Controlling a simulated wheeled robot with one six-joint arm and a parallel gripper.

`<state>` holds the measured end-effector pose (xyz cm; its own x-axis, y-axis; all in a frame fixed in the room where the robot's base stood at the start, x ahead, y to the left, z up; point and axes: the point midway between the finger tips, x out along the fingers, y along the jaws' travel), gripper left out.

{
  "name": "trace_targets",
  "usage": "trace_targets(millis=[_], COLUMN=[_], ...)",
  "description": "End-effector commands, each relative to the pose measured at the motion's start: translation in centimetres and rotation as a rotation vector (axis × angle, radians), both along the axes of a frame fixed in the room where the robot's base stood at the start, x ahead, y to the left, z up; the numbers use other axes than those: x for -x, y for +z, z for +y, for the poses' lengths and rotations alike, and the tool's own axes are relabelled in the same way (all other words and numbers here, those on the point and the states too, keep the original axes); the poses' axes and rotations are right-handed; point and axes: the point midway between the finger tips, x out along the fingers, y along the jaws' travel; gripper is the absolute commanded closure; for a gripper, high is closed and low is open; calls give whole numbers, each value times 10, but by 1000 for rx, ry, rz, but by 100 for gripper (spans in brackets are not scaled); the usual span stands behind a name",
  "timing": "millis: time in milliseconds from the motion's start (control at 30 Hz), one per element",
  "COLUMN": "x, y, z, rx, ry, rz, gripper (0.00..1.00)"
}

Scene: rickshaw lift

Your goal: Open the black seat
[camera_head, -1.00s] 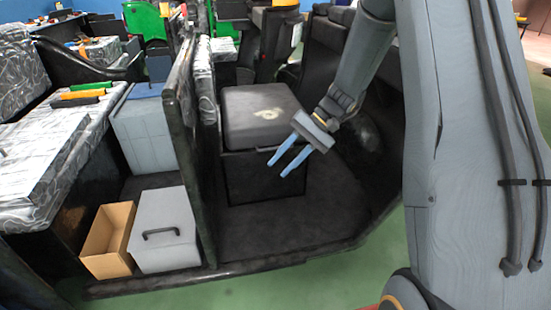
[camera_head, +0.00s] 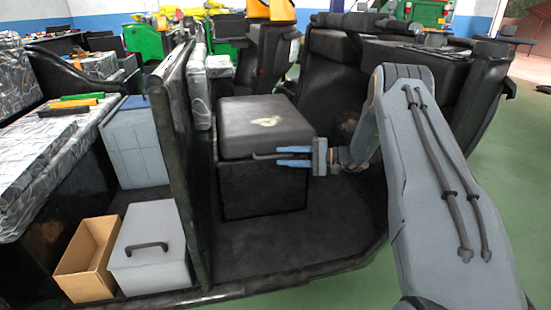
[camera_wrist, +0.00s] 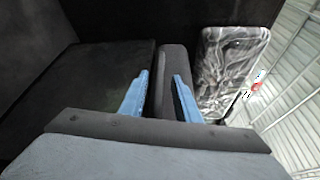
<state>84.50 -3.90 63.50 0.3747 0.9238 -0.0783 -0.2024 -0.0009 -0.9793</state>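The black seat (camera_head: 254,122) is a dark padded cushion with a pale worn patch, lying flat and closed on a black box base (camera_head: 262,190). A thin dark bar (camera_head: 265,156) shows at its lower front edge. My gripper (camera_head: 278,156) is level at that edge, coming from the right, its two blue fingers apart, one above the other. In the wrist view the fingers (camera_wrist: 160,80) point along the cushion edge (camera_wrist: 171,70), which shows between and beyond them. Whether they touch it I cannot tell.
A black partition (camera_head: 178,150) stands left of the seat. Beyond it are a grey box with a handle (camera_head: 150,250), an open cardboard box (camera_head: 88,265) and silver-wrapped seats (camera_head: 30,150). A dark backrest (camera_head: 335,65) stands behind. The floor in front of the base is clear.

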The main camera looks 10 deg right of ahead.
Motion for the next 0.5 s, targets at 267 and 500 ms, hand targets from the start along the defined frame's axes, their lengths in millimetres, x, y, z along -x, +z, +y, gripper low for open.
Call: trace_targets(millis=[267,500], x=[-12,-15], y=[-3,-4], z=[32,36], rx=[0,1], ry=[1,-1], rz=[1,1], gripper=[71,71])
